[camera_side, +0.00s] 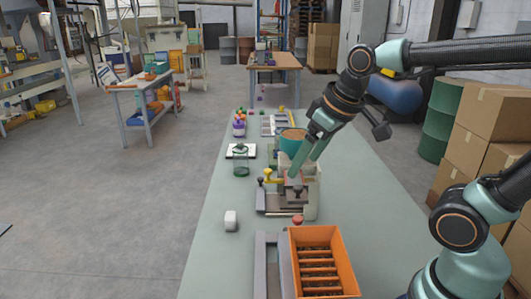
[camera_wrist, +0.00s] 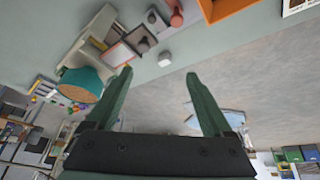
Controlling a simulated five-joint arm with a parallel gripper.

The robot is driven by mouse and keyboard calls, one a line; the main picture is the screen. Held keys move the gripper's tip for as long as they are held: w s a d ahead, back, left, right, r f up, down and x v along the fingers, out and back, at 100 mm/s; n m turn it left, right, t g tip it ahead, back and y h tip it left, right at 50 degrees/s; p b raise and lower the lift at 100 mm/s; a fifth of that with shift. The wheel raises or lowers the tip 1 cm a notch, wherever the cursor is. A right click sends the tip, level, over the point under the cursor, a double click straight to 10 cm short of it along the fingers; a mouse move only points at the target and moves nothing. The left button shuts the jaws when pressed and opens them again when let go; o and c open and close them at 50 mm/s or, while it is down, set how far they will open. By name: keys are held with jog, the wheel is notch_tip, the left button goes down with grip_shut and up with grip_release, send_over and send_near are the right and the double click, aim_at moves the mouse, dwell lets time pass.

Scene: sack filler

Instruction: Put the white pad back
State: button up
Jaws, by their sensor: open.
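A small white block with rounded edges, which looks like the white pad (camera_side: 231,220), lies on the grey-green table near its left edge. It also shows in the wrist view (camera_wrist: 165,58), just beyond the gap between my fingertips. My gripper (camera_side: 293,174) points down over the beige sack filler machine (camera_side: 311,196), behind and to the right of the pad. In the wrist view my gripper (camera_wrist: 159,73) is open, with nothing between its two green fingers. Whether the fingers touch the machine cannot be told.
An orange slotted crate (camera_side: 342,268) stands at the front. A teal tub with brown contents (camera_side: 291,142) stands behind the machine. A clear green jar (camera_side: 241,162) stands by a flat white square (camera_side: 248,150). The table around the pad is clear.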

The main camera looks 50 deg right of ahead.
jog(key=s, duration=0.1)
jog(key=s+f+m, duration=0.1)
jog(key=shift+s+d+f+t, duration=0.1)
jog(key=shift+s+f+t, duration=0.05)
jog(key=shift+s+t, duration=0.15)
dwell(0.6)
